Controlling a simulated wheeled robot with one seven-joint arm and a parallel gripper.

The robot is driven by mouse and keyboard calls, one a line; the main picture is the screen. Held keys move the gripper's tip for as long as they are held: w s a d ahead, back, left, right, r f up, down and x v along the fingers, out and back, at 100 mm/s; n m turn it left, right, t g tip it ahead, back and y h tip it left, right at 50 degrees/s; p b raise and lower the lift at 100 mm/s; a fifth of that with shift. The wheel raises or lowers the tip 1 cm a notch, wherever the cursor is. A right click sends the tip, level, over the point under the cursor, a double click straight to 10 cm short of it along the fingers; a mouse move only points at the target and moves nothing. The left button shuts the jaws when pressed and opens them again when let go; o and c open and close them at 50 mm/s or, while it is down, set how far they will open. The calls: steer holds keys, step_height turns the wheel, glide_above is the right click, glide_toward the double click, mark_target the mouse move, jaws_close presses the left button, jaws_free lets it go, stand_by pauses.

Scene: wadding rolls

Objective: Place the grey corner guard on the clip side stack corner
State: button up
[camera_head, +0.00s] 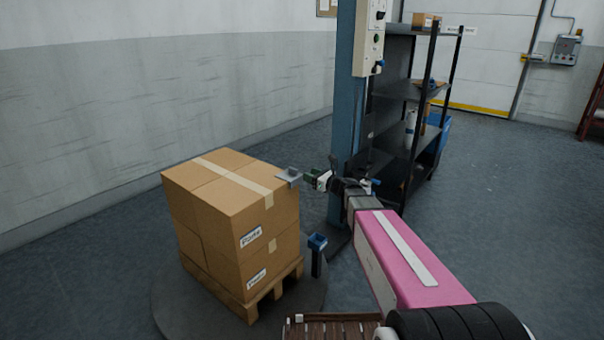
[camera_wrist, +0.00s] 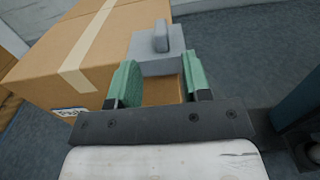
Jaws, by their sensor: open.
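The grey corner guard (camera_head: 289,174) sits at the top right corner of the carton stack (camera_head: 225,205). In the wrist view the guard (camera_wrist: 158,58) lies at the carton's corner, with an upright tab on its flat top. Whether it sits fully flush I cannot tell. My gripper (camera_head: 308,177) is just right of the guard. In the wrist view its green fingers (camera_wrist: 160,80) are open, with the guard's tab beyond their tips and nothing held between them. A brown carton face shows between the fingers.
The taped cartons stand on a wooden pallet (camera_head: 250,309) on a round dark turntable (camera_head: 172,312). A blue-topped post (camera_head: 317,243) stands in front, right of the stack. A blue column (camera_head: 347,110) and dark shelf rack (camera_head: 405,130) stand behind my arm. Floor left of the stack is clear.

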steer(key=s+d+f+n+g+h, duration=0.2)
steer(key=s+f+n+g+h, duration=0.15)
steer(key=s+f+n, duration=0.35)
steer(key=s+d+f+n+g+h, duration=0.2)
steer(key=s+f+n+g, duration=0.2)
steer(key=s+n, duration=0.45)
steer(key=s+d+f+n+g+h, duration=0.3)
steer(key=s+d+f+n+h, duration=0.2)
steer(key=s+d+n+h, duration=0.3)
steer(key=s+d+n, duration=0.2)
steer(key=s+d, duration=0.1)
steer(key=s, duration=0.1)
steer(key=shift+s+d+h, duration=0.2)
steer(key=shift+d+h, duration=0.15)
steer(key=shift+d, duration=0.05)
